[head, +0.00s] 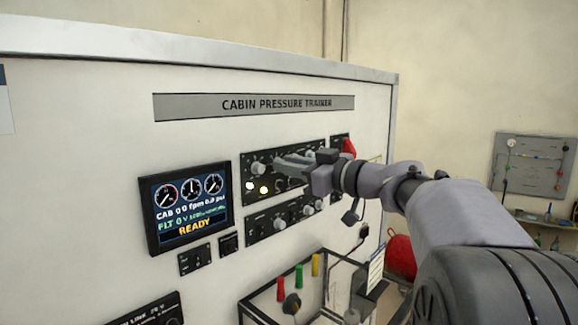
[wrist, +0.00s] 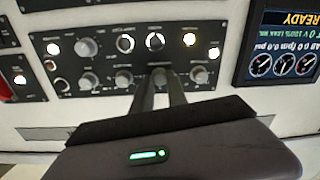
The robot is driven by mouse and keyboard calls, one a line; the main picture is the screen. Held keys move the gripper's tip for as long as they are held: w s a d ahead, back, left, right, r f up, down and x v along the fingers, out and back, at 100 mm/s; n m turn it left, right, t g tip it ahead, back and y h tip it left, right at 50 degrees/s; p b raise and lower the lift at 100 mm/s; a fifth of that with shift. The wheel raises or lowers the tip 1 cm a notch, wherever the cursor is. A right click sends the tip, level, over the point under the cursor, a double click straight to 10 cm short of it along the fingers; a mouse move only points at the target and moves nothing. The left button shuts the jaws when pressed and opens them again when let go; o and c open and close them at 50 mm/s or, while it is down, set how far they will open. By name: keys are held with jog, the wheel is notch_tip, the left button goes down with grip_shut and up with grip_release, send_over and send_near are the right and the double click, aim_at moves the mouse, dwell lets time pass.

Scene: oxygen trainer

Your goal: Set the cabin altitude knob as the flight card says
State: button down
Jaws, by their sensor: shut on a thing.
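My gripper (head: 277,163) reaches the upper knob panel (head: 252,201) on the trainer's white face in the head view. In the wrist view, which is upside down, my gripper (wrist: 160,74) has its two fingers close together on a knob of the row nearest me. The fingers cover that knob, so its pointer and setting are hidden. Its label is not readable, so I cannot tell whether it is the cabin altitude knob. Neighbouring grey knobs show on either side, one at the right (wrist: 199,75) and one at the left (wrist: 124,77). No readable flight card shows.
A display (head: 187,210) left of the panel reads READY. A second knob panel (head: 283,220) sits below. A black-framed rack (head: 262,309) with coloured handles juts out lower down. A red knob or handle (head: 348,148) is right of my fingers. White lamps (wrist: 190,40) are lit.

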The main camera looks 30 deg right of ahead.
jog(key=shift+f+m+b, duration=0.1)
jog(key=shift+m+b, duration=0.3)
jog(key=shift+b, duration=0.05)
jog(key=shift+m+t+h+p, duration=0.25)
jog(key=shift+m+p, duration=0.95)
jog(key=shift+m, duration=7.7)
jog(key=shift+m+t+h+p, duration=0.1)
jog(key=shift+m+h+p, duration=0.7)
jog(key=shift+m, duration=8.1)
jog(key=shift+m+y+p, duration=0.3)
jog(key=shift+y+p, duration=0.15)
jog(key=shift+p, duration=0.1)
